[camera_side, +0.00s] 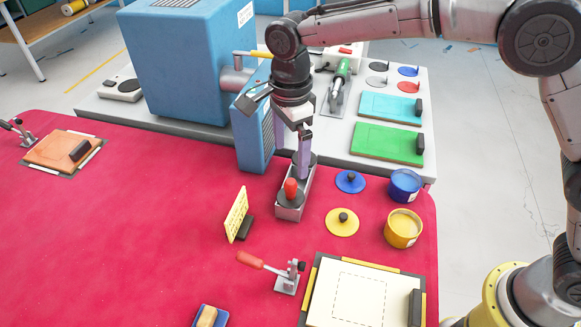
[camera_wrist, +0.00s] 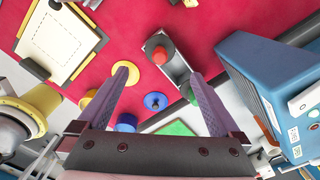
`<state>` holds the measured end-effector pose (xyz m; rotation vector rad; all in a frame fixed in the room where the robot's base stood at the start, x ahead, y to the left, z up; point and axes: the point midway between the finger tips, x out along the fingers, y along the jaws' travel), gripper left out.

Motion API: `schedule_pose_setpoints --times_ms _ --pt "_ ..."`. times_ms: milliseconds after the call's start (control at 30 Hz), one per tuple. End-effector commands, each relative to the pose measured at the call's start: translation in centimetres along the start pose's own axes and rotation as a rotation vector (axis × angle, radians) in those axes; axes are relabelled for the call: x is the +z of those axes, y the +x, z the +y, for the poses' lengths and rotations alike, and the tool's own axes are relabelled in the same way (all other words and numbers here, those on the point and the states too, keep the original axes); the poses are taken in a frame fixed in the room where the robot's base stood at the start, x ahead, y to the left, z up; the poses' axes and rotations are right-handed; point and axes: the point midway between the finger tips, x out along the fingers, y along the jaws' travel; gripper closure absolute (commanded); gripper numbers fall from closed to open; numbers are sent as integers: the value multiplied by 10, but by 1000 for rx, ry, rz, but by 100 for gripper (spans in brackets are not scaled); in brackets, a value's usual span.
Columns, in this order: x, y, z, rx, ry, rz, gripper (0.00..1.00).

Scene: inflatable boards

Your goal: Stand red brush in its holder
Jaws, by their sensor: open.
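The red brush (camera_side: 291,190) stands upright at the near end of a narrow grey holder (camera_side: 290,213), its red handle on top and a dark round part below. In the wrist view the red brush (camera_wrist: 160,54) shows between and beyond my fingertips, with the holder (camera_wrist: 177,67) around it. A green-topped piece (camera_wrist: 188,93) sits at the holder's other end, beside my right-hand finger. My gripper (camera_side: 303,170) points down over the far part of the holder. In the wrist view my gripper (camera_wrist: 160,72) is open with nothing between its fingers. The side view hides the green piece.
Blue (camera_side: 405,185) and yellow (camera_side: 403,228) pots and their lids stand right of the holder. A yellow upright card (camera_side: 237,214) and a red-handled clamp (camera_side: 265,264) are near its left. A blue machine (camera_side: 190,60) stands behind.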

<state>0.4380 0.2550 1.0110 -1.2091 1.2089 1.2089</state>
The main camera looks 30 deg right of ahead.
Motion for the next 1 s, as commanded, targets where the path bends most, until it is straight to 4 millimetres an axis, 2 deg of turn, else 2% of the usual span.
schedule_pose_setpoints --times_ms 133,467,567,667,767,900,1000 --pt "0 -14 0 -1 0 0 0" --pt "-1 -19 0 -1 -2 0 0" --pt "-10 -28 3 -12 -34 -7 0" --pt "-34 -49 11 -43 -124 -19 0" --pt "-70 -76 29 -94 -272 -28 0" --pt "-122 -106 67 -173 -511 -15 0" --pt "-155 -119 99 -230 -681 13 0"
